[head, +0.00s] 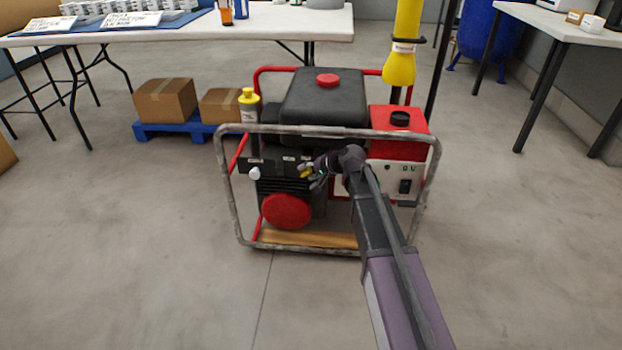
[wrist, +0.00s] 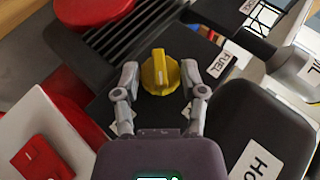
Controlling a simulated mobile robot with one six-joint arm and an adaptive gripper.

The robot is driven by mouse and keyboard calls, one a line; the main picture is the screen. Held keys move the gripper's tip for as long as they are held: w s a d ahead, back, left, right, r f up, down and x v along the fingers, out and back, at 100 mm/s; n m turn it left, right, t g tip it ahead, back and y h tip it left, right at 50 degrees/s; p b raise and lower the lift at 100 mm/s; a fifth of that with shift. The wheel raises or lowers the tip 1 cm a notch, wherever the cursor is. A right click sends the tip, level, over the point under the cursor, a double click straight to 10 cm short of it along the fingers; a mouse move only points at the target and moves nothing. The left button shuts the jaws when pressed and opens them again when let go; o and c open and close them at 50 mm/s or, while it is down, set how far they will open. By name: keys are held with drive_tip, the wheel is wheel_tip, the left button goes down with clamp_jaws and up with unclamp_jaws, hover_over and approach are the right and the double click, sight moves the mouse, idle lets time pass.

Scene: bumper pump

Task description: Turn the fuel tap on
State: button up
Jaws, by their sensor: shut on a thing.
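The fuel tap is a yellow ridged knob (wrist: 160,74) on a dark panel, beside a white FUEL label (wrist: 221,64) in the wrist view. Its raised grip bar runs roughly up and down in that picture. My gripper (wrist: 160,68) has one grey finger on each side of the knob and is shut on it. In the head view my gripper (head: 318,174) reaches the front of the red and black generator (head: 322,95), with a bit of the yellow knob (head: 305,171) showing. My gripper and arm partly hide the panel there.
A grey tube frame (head: 236,205) surrounds the generator. A red round cover (head: 286,211), a white knob (head: 254,173) and a black switch (head: 405,187) are on its front. A yellow-capped bottle (head: 249,105) stands at its left. The floor in front is clear.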

drive_tip(key=y+b, duration=0.2)
drive_tip(key=shift+d+f+m+t+b, duration=0.2)
drive_tip(key=shift+f+m+t+b, duration=0.1)
drive_tip(key=shift+f+b, duration=0.1)
drive_tip(key=shift+y+b, duration=0.4)
drive_tip(key=shift+b, duration=0.05)
drive_tip(key=shift+r+y+b, duration=0.2)
drive_tip(key=shift+y+b, duration=0.2)
drive_tip(key=shift+b, duration=0.05)
drive_tip(key=o, duration=1.2)
drive_tip(key=shift+c, duration=0.2)
drive_tip(key=shift+a, duration=0.1)
